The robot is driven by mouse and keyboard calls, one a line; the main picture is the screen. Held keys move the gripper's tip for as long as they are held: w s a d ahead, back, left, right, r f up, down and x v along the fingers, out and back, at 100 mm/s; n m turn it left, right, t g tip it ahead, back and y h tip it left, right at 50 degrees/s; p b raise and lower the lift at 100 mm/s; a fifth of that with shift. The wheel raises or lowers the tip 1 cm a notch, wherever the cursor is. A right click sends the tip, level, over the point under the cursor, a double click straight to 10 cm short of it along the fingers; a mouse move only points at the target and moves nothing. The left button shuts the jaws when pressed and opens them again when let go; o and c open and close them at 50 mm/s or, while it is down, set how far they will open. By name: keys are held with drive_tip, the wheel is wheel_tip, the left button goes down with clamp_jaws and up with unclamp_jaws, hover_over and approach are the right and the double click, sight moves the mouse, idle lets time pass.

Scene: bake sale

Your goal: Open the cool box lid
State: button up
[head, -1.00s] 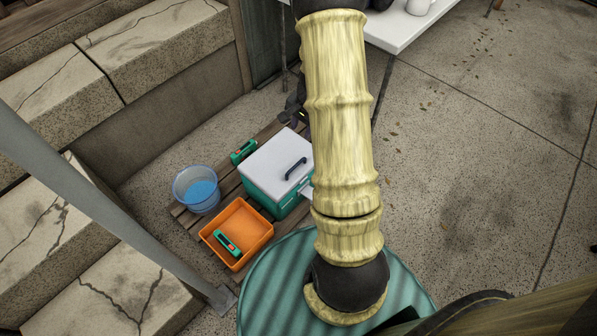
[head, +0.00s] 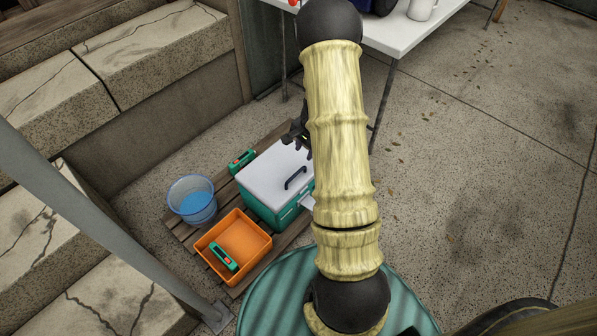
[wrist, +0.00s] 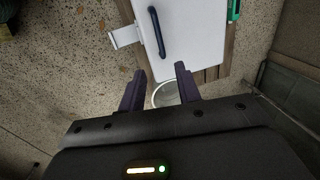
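The cool box (head: 262,211) is teal with a white lid (head: 262,166), and it sits on wooden slats. The lid lies flat and shut. A dark bar handle (head: 295,178) is on its top, near the right side in the head view. My gripper (head: 300,143) is over the far right part of the lid, partly hidden by my arm. In the wrist view my gripper (wrist: 159,72) is open, with nothing between its fingers. The handle (wrist: 157,31) is ahead of the fingertips, apart from them, and the lid (wrist: 195,35) fills the upper middle.
An orange tray (head: 258,229) holding a green tool (head: 223,257) and a blue bucket (head: 192,199) stand left of the box. Another green tool (head: 241,160) lies behind it. A white table (head: 410,36) stands beyond. A white bracket (wrist: 125,36) juts from the box's side.

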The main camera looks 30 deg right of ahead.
sight(298, 172)
drive_tip(key=f+b, duration=0.1)
drive_tip(key=f, duration=0.3)
drive_tip(key=w+f+b, duration=0.1)
drive_tip(key=f+b, duration=0.1)
drive_tip(key=f, duration=0.2)
drive_tip(key=w+a+f+b, duration=0.1)
drive_tip(key=f+b, duration=0.1)
drive_tip(key=f, duration=0.3)
drive_tip(key=shift+w, duration=0.2)
clamp_jaws()
